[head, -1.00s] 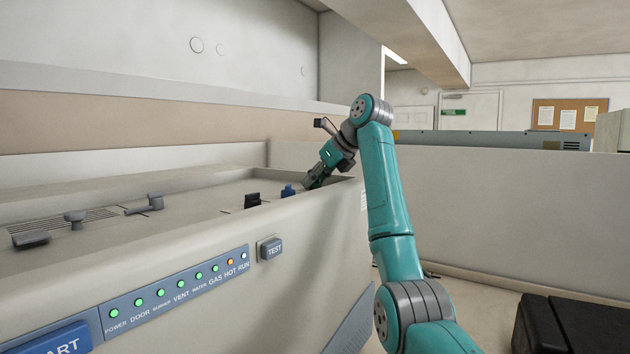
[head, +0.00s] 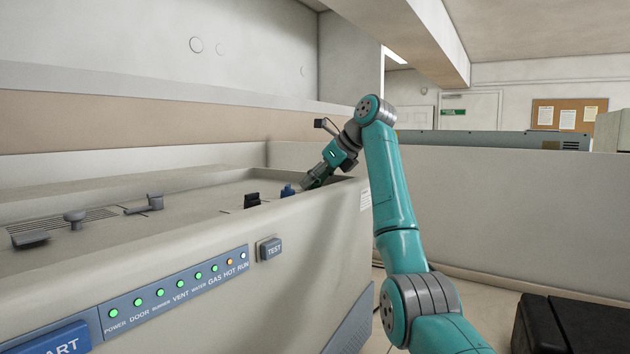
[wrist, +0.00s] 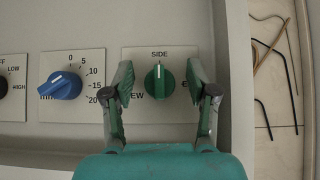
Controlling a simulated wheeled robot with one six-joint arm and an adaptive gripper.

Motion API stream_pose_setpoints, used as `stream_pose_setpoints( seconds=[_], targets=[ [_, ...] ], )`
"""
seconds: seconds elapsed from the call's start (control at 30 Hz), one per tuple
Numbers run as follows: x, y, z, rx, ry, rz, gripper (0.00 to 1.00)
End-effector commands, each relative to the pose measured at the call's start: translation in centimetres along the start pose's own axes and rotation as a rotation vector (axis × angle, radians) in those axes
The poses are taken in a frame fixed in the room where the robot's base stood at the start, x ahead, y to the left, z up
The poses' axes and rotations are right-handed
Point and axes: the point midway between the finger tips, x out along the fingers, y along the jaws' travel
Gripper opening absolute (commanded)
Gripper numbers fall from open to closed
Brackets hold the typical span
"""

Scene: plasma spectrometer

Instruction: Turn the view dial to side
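The view dial (wrist: 159,82) is a green round knob with a white pointer line, on a light plate in the wrist view. Its line points up to the word SIDE. The other labels on the plate are partly hidden by my fingers. My gripper (wrist: 162,88) is open, with one finger on each side of the dial and a visible gap on both sides. In the head view my gripper (head: 312,178) reaches down at the right end of the machine top, and the green dial cannot be made out there.
A blue dial (wrist: 62,86) with a number scale sits left of the green one, and a black dial (wrist: 3,86) beyond it. The panel's right edge is close, with loose rods (wrist: 277,65) on the floor below. A TEST button (head: 270,249) is on the front.

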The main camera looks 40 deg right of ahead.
Motion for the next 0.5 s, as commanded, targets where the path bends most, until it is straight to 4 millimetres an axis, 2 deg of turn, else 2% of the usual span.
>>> stream_pose_setpoints(
  seconds=[0.27, 0.5],
  targets=[
    [-0.2, 0.0, 0.1, -0.001, -0.002, -0.001, 0.58],
    [-2.5, 0.0, 0.1, -0.001, -0.004, -0.002, 0.58]
  ],
)
